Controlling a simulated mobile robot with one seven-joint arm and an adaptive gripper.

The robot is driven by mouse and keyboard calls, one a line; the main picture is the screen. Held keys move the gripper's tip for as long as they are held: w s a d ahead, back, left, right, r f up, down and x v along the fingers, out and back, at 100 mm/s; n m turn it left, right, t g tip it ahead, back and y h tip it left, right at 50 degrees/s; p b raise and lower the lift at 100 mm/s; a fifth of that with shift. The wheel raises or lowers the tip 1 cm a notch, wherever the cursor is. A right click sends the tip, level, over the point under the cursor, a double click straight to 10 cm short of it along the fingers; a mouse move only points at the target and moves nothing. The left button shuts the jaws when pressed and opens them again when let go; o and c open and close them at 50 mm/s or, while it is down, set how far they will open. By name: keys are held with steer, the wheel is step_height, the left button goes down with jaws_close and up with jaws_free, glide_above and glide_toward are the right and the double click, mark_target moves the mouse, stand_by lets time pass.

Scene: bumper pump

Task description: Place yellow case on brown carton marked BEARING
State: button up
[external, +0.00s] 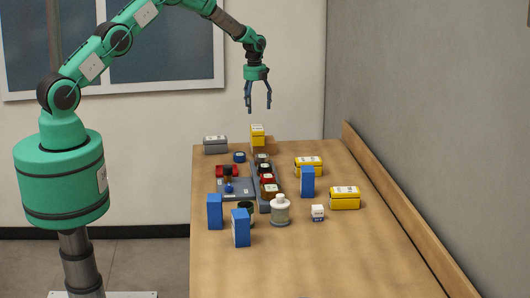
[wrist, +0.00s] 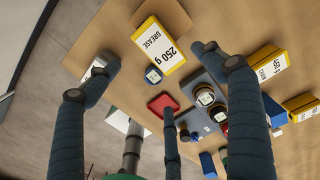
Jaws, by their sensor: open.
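A yellow case (external: 257,135) stands at the far end of the table, below my gripper (external: 259,107). My gripper is open, empty and well above it. In the wrist view a yellow case (wrist: 160,47) marked GREASE 250 g lies between my fingertips (wrist: 157,58), apart from them. A plain brown box-like shape (wrist: 162,12) shows beside it at the top edge; I can read no BEARING mark on it. Two other yellow cases, a middle one (external: 308,167) and a nearer one (external: 344,199), are on the right of the table.
A grey box (external: 215,145) stands at the far left corner. Several jars and a red tray (external: 226,171) fill the middle. Blue boxes (external: 241,228), a pale bottle (external: 280,211) and a small white box (external: 317,212) stand nearer. The near table (external: 320,265) is clear; a ledge runs along the right.

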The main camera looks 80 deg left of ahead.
steer(key=s+d+r+n+t, duration=0.1)
steer(key=s+d+r+n, duration=0.15)
steer(key=d+r, duration=1.05)
steer(key=s+d+r+n+t, duration=0.1)
steer(key=s+d+r+n, duration=0.15)
steer(key=d+r, duration=1)
steer(key=s+d+r+n+t, duration=0.1)
steer(key=s+d+r+n, duration=0.4)
steer(key=s+d+r, duration=0.75)
steer(key=s+d+n, duration=0.2)
steer(key=s+d, duration=0.3)
steer(key=s, duration=0.3)
steer(key=s+d+n+t, duration=0.1)
steer(key=s+d+n, duration=0.2)
steer(key=s, duration=0.6)
steer(key=s+d+n+t, duration=0.1)
steer(key=s+d+n, duration=0.1)
steer(key=s+d, duration=0.5)
steer(key=shift+s+f+n, duration=0.2)
steer(key=shift+s+n, duration=0.1)
steer(key=shift+s, duration=0.65)
